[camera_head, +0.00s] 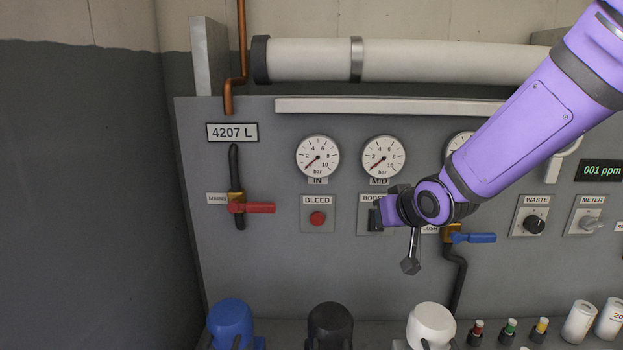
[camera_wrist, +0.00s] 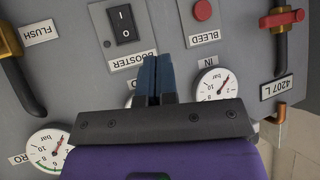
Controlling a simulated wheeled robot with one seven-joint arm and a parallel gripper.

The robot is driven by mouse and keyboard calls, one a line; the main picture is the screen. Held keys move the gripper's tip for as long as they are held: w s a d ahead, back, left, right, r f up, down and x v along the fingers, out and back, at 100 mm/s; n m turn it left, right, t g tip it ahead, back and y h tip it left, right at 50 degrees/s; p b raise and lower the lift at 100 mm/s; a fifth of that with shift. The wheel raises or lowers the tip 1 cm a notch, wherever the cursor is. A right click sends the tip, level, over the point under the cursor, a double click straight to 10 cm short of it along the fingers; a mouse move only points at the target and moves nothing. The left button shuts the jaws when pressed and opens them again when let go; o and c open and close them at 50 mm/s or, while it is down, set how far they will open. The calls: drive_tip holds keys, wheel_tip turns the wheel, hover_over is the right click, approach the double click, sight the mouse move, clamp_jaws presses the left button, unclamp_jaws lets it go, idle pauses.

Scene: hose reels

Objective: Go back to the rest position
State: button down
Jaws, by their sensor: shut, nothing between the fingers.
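My gripper (camera_wrist: 155,80) is shut and empty, with its blue-grey fingers together in the wrist view. In the head view my purple arm reaches in from the upper right, and its end is in front of the panel (camera_head: 290,270) near the booster switch. The booster switch (camera_wrist: 124,24) is a black rocker on a grey plate; in the wrist view it lies just left of the fingertips. In the head view it is partly hidden by my wrist. I cannot tell how far the fingers are from the panel.
A bleed plate with a red button (camera_head: 317,218) is left of my wrist. A red-handled mains valve (camera_head: 252,208) and a blue-handled valve (camera_head: 472,238) flank it. Gauges (camera_head: 318,157) are above. Blue (camera_head: 230,318), black (camera_head: 330,322) and white (camera_head: 431,320) things stand below.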

drive_tip(key=s+d+r+m+g+h, duration=0.1)
drive_tip(key=s+d+r+h, duration=0.1)
drive_tip(key=s+d+r, duration=0.3)
drive_tip(key=s+d+r+m+g+h, duration=0.1)
drive_tip(key=s+d+r+h, duration=0.15)
drive_tip(key=s+d, duration=0.45)
drive_tip(key=s+d+r+g, duration=0.1)
drive_tip(key=s, duration=0.7)
drive_tip(key=s+d+r+g, duration=0.1)
drive_tip(key=s+d, duration=0.1)
drive_tip(key=s, duration=0.5)
drive_tip(key=shift+s+d+r+m+g+y, duration=0.15)
drive_tip(key=shift+s+r+m+g+y, duration=0.2)
drive_tip(key=shift+s+r+m+g, duration=0.05)
idle(0.6)
